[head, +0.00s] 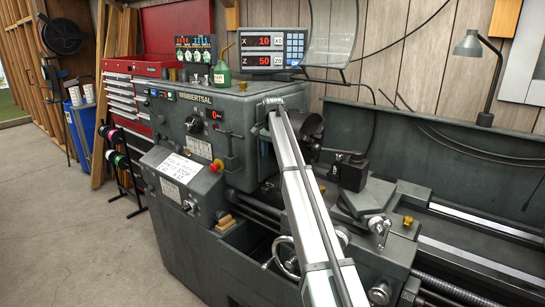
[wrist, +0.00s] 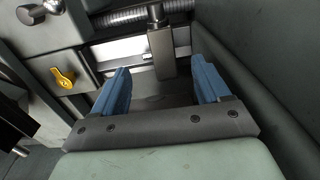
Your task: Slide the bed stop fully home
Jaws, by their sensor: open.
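A grey upright post with a block-like foot (wrist: 161,42) stands at the bed rails in the wrist view; it looks like the bed stop, though I cannot be sure. My gripper (wrist: 161,68) is open, with its two blue fingers apart. The post's lower end shows in the gap between the fingertips, with space on both sides. I cannot tell how far the fingertips are from it in depth. Nothing is held. In the head view, neither my gripper nor the bed stop can be made out; my arm crosses in front of the lathe.
The lathe headstock (head: 205,122) stands left of my arm. The carriage and tool slide (head: 370,200) are to its right. In the wrist view, a yellow knob (wrist: 65,77) is at left, a threaded screw (wrist: 125,17) runs behind, and a dark wall (wrist: 262,70) closes the right.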

